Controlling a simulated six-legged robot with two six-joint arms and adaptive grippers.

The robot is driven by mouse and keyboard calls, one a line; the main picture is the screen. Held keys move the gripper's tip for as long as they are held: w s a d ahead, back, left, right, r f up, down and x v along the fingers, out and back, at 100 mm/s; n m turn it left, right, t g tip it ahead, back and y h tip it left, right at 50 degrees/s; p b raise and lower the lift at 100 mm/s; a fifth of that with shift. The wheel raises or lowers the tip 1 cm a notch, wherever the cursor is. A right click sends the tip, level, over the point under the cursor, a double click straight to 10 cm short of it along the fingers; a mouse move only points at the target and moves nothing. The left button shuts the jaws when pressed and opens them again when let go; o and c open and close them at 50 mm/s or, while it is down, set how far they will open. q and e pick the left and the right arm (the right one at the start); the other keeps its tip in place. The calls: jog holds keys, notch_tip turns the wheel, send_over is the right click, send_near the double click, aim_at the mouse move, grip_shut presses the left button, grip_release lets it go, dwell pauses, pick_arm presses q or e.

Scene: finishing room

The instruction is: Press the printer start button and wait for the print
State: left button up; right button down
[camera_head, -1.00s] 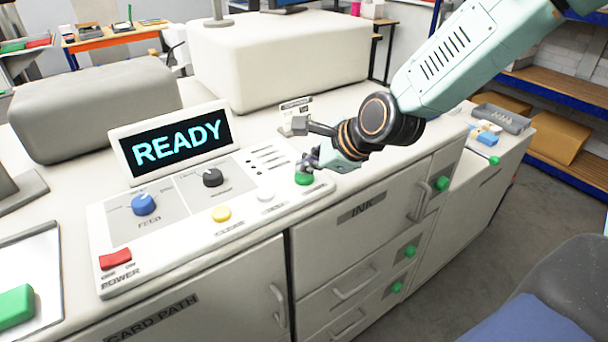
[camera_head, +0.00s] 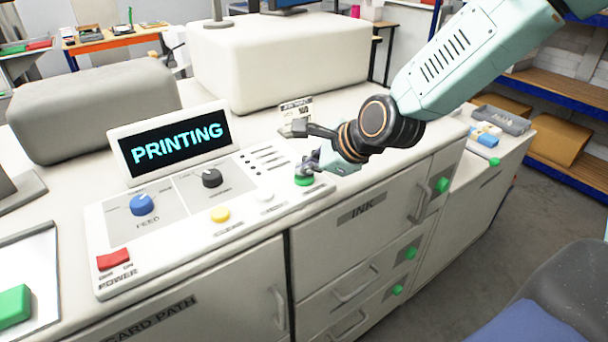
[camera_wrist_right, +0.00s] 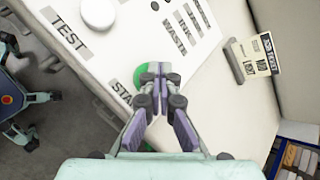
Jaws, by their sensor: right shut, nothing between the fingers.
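The printer's display (camera_head: 178,143) reads "PRINTING" in bright cyan letters. The green start button (camera_head: 304,181) sits at the right end of the control panel, partly hidden under my right gripper (camera_head: 306,170). In the right wrist view, the shut fingertips (camera_wrist_right: 153,72) are over the green start button (camera_wrist_right: 140,75), whose edge shows beside them. The fingers hold nothing. I cannot tell whether the tips still touch the button. My left gripper is not in view.
A small job ticket (camera_head: 297,111) stands behind my right gripper.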

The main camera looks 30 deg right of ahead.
aim_at(307, 178)
jog(key=shift+r, duration=0.1)
jog(key=shift+r+p, duration=0.6)
jog(key=shift+r, duration=0.05)
jog(key=shift+r, duration=0.1)
notch_tip(307, 178, up, 2)
jog(key=shift+r+p, duration=0.1)
jog(key=shift+p, duration=0.8)
jog(key=shift+r+p, duration=1.1)
jog(key=shift+r, duration=0.3)
jog(key=shift+f, duration=0.1)
